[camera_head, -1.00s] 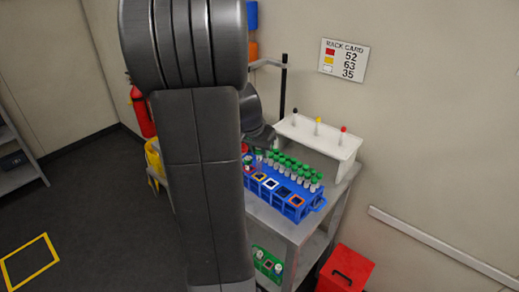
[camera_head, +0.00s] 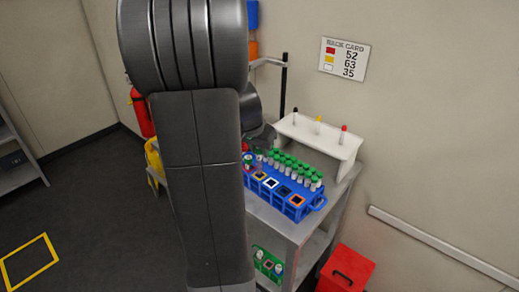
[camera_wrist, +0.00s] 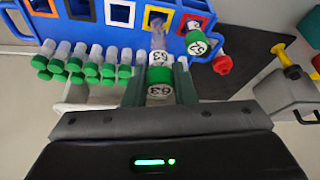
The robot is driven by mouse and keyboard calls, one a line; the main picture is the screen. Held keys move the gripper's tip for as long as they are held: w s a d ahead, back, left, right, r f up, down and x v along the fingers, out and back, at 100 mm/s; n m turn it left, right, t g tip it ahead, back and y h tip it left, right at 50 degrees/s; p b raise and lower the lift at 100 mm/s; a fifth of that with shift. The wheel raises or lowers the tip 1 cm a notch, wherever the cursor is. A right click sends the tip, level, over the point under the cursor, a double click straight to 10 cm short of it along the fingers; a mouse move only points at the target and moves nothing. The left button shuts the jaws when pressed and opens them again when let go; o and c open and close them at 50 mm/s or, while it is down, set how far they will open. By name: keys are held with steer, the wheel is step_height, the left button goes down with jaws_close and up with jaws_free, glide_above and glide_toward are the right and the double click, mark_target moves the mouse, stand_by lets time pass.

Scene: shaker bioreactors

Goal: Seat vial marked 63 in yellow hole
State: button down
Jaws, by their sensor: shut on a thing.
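My gripper (camera_wrist: 160,88) is shut on a vial marked 63 (camera_wrist: 159,74), which has a green cap and a clear body. The vial's clear end points at the yellow-framed hole (camera_wrist: 150,12) of the blue rack (camera_wrist: 22,14) and overlaps its frame in the wrist view. I cannot tell how far it has entered. In the head view the blue rack (camera_head: 318,206) stands on the bench, and my arm hides most of the gripper.
A vial marked 52 (camera_wrist: 198,42) stands in the red-framed hole beside the held vial. Several green-capped vials (camera_wrist: 92,62) line the rack's other side. White (camera_wrist: 120,13), dark and orange holes look empty. A white stand (camera_head: 318,140) is behind; a rack card (camera_head: 344,58) hangs above.

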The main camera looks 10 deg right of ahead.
mark_target(258, 161)
steer(key=shift+f+b, duration=3.25)
steer(key=shift+b, duration=0.2)
stand_by(3.0)
steer(key=c, duration=1.1)
jaws_free()
steer(key=shift+r, duration=0.1)
steer(key=v, duration=1.3)
steer(key=shift+s+a+r, duration=0.1)
steer(key=shift+s+r, duration=0.1)
steer(key=shift+r, duration=0.1)
